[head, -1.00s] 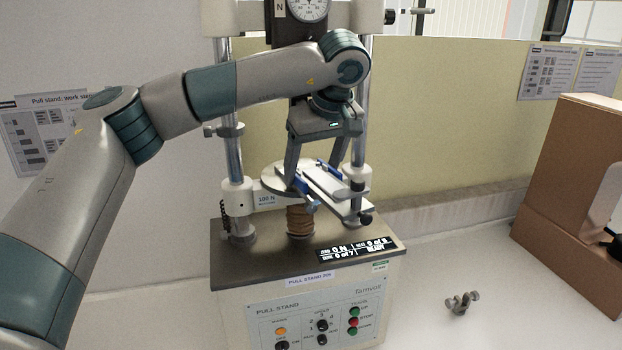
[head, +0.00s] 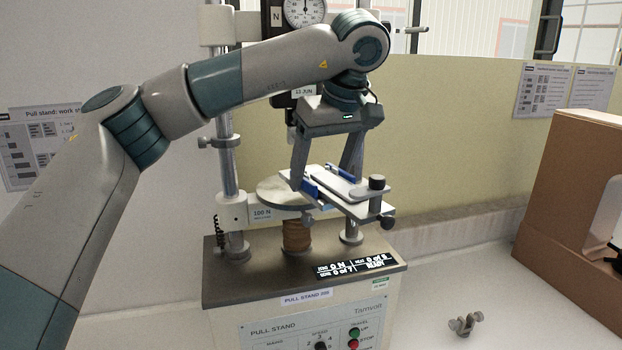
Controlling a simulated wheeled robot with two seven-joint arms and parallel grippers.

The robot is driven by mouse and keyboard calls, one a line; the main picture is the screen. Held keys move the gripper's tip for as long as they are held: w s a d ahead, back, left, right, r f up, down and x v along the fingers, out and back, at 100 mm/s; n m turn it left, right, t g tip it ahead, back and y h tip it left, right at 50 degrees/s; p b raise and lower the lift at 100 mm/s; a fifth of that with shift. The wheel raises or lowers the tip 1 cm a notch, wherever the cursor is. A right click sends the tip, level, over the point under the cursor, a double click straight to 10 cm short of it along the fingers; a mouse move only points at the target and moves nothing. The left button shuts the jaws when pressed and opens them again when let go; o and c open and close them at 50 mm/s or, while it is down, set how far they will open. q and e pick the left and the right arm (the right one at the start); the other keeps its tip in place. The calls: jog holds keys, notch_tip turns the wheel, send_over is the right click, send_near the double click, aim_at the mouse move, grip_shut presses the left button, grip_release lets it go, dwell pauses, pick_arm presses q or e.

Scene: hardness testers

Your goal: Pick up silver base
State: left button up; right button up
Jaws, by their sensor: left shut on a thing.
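The silver base (head: 352,206) is a flat pale plate with blue side pieces, a dark knob on top and another knob at its near right end. My left gripper (head: 324,180) points down from above and is shut on it, one finger on each side. The base is tilted in the picture and held above the stand's round plate (head: 270,193), over its right side. The fingers hide part of the base. My right gripper is not in view.
The pull stand (head: 225,262) has an upright column (head: 225,160) left of the base and a dial gauge (head: 306,12) above. A small metal clamp piece (head: 465,325) lies on the white bench.

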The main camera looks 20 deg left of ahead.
aim_at(376, 187)
pick_arm(q)
jog(key=s+d+b, duration=0.2)
jog(key=s+d, duration=0.2)
jog(key=d, duration=0.1)
jog(key=s+d+b, duration=0.2)
jog(key=s+d, duration=0.3)
jog(key=shift+s+r, duration=0.1)
dwell(0.3)
